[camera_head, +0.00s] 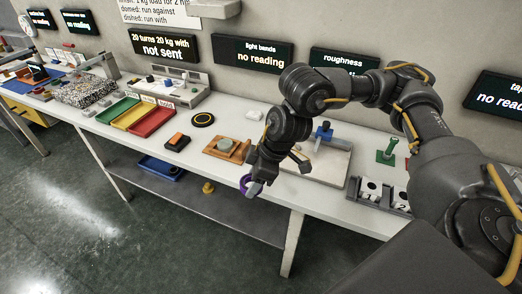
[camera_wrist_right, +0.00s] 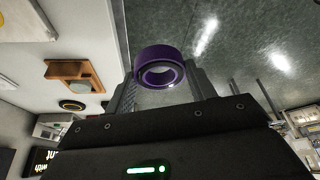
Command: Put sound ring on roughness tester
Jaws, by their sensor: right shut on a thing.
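A purple ring (camera_head: 243,183) is held between the fingertips of my right gripper (camera_head: 254,187), near the front edge of the bench. In the right wrist view the ring (camera_wrist_right: 158,54) sits between both fingers, its hole facing the camera, with floor behind it. The roughness tester (camera_head: 336,171), a pale plate with a blue-topped post, stands on the bench under the roughness sign, right of the gripper. My right arm partly covers it. Whether the ring is sound cannot be told from its look. My left gripper is not in view.
A wooden block with a round grey piece (camera_head: 227,149) lies left of the gripper, with a black disc with a yellow ring (camera_head: 203,119) beyond. Right of the tester are a numbered grey holder (camera_head: 372,190) and a green stand (camera_head: 386,155). Coloured trays (camera_head: 152,122) lie farther left.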

